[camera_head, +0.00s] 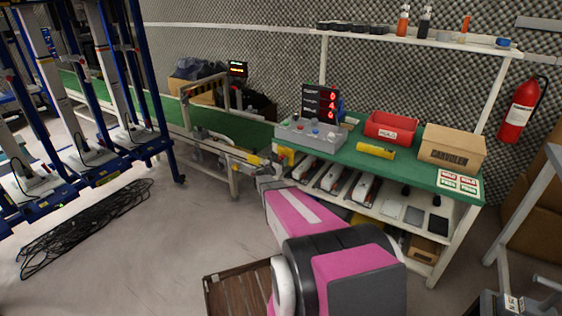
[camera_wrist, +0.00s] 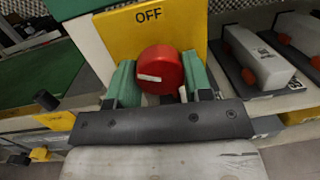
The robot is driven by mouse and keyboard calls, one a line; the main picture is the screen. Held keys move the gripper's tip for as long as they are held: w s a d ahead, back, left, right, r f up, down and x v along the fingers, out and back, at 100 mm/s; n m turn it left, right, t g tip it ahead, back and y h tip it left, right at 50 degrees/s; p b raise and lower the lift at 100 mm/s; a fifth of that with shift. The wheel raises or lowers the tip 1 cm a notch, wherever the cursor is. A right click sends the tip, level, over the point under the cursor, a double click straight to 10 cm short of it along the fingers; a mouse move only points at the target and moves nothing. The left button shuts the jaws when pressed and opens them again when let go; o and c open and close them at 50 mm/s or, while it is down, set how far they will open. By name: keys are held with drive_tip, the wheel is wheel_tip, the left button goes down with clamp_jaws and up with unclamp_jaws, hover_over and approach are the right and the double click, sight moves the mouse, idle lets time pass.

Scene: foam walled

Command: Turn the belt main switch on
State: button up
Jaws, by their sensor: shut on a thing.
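The main switch is a red round knob (camera_wrist: 160,64) with a white mark lying nearly horizontal. It sits on a yellow plate (camera_wrist: 118,38), where the word OFF shows above the knob. In the wrist view my gripper (camera_wrist: 160,82) has one green finger pad on each side of the knob and is shut on it. In the head view the yellow plate (camera_head: 284,152) is at the left front corner of the green workbench (camera_head: 349,156). My pink arm reaches up to it there, and the knob cannot be made out in that view.
A grey control box (camera_head: 310,138), red bin (camera_head: 391,126) and cardboard box (camera_head: 452,146) stand on the bench. A green conveyor (camera_head: 235,131) runs left of it. Several grey devices lie on the lower shelf.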

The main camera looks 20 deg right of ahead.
drive_tip(key=n+t, duration=0.1)
drive_tip(key=n, duration=0.5)
drive_tip(key=shift+s+y, duration=0.1)
drive_tip(key=shift+y, duration=0.3)
drive_tip(key=shift+n, duration=0.3)
drive_tip(key=o, duration=0.9)
drive_tip(key=shift+o, duration=0.2)
drive_tip(key=v, duration=1)
drive_tip(key=shift+s+a+f, duration=0.15)
drive_tip(key=shift+s+a, duration=0.1)
